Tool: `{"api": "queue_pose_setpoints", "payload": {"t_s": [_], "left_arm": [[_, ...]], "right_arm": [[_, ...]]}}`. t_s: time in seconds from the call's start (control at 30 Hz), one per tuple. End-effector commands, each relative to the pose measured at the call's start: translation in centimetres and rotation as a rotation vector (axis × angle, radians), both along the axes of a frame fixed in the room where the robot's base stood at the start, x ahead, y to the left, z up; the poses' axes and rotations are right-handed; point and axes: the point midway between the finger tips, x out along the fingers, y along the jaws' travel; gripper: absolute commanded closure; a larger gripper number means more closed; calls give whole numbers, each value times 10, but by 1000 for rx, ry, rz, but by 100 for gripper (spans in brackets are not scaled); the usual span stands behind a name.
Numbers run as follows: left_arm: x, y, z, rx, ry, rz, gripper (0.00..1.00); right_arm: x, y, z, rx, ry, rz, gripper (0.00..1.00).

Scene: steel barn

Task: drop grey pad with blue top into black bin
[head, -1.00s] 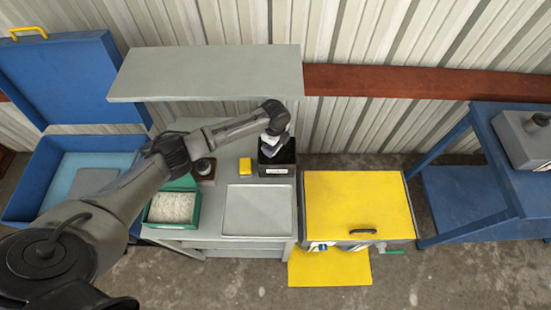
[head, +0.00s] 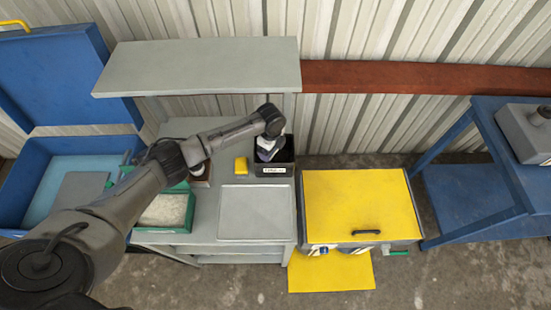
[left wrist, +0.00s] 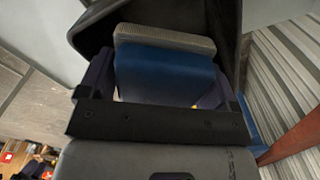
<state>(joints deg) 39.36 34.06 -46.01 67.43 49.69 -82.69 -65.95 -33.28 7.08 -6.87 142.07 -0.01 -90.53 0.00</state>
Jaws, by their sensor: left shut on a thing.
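The black bin (head: 286,170) with a white label stands at the back of the grey workbench (head: 212,215). My left gripper (head: 266,152) reaches from the left and points down at the bin's opening. In the left wrist view the left gripper (left wrist: 160,82) is shut on the grey pad with blue top (left wrist: 165,72), whose blue face and ridged grey edge show. The dark bin walls (left wrist: 225,20) surround the far end of the pad there. In the head view the pad is mostly hidden by the gripper. My right gripper is not in view.
A yellow block (head: 241,165) sits just left of the bin. A green tray (head: 171,208) with pale contents and a flat grey tray (head: 253,212) lie on the bench. A grey shelf (head: 198,66) overhangs behind. A yellow-topped case (head: 360,205) stands right.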

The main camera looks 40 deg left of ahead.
Motion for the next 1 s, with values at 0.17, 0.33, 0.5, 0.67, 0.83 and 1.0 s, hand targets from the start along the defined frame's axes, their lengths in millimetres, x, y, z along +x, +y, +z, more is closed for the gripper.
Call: {"api": "queue_pose_setpoints", "payload": {"t_s": [0.17,0.33,0.5,0.67,0.83,1.0], "left_arm": [[0,0,1,0,-1,0,38],[0,0,1,0,0,0,0],[0,0,1,-1,2,-1,0],[-1,-1,1,-1,3,-1,0],[0,-1,6,-2,2,-2,0],[2,-1,30,-2,-5,-2,0]], "right_arm": [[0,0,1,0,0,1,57],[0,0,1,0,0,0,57],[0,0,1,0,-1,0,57],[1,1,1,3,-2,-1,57],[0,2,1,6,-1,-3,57],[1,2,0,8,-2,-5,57]]}}
